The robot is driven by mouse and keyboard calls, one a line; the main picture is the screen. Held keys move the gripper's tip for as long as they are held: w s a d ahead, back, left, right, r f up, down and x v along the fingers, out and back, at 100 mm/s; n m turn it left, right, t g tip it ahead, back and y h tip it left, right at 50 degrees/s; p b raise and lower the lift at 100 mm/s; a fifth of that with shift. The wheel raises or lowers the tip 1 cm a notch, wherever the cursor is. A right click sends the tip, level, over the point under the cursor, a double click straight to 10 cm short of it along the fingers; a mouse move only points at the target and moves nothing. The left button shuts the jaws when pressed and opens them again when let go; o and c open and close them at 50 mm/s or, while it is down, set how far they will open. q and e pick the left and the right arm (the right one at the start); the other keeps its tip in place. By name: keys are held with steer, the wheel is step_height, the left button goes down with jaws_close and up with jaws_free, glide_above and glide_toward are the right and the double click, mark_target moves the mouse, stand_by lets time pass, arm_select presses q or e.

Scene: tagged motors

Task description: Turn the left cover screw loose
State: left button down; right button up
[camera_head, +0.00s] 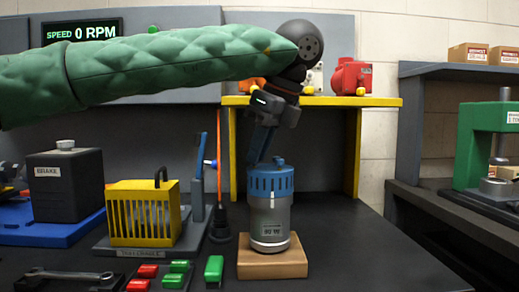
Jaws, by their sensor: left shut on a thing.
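A silver motor (269,219) with a blue slotted cover (270,181) stands upright on a tan wooden block (272,261). Its label is too small to read. My left arm, in a green padded sleeve, reaches in from the left and bends down over the motor. My left gripper (258,160) points down at the left side of the cover's top and is shut on the left cover screw. That screw is hidden by the fingers. A small blue knob (278,160) shows at the right of the cover's top. My right gripper is out of view.
A yellow cage (144,212) and a black box labelled BRAKE (66,184) stand left. Red and green blocks (214,268) and a wrench (66,274) lie in front. A yellow shelf (312,101) stands behind. The dark table (350,250) is clear to the right.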

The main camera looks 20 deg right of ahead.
arm_select(q)
steer(key=shift+f, duration=0.15)
steer(key=c, duration=1.4)
jaws_free()
steer(key=shift+w, duration=0.1)
steer(key=shift+d+r, duration=0.1)
steer(key=shift+r, duration=0.45)
steer(key=p+v, duration=0.2)
steer(key=v, duration=0.4)
steer(key=shift+s+d+r, duration=0.1)
steer(key=shift+s+r, duration=0.15)
steer(key=shift+r, duration=0.1)
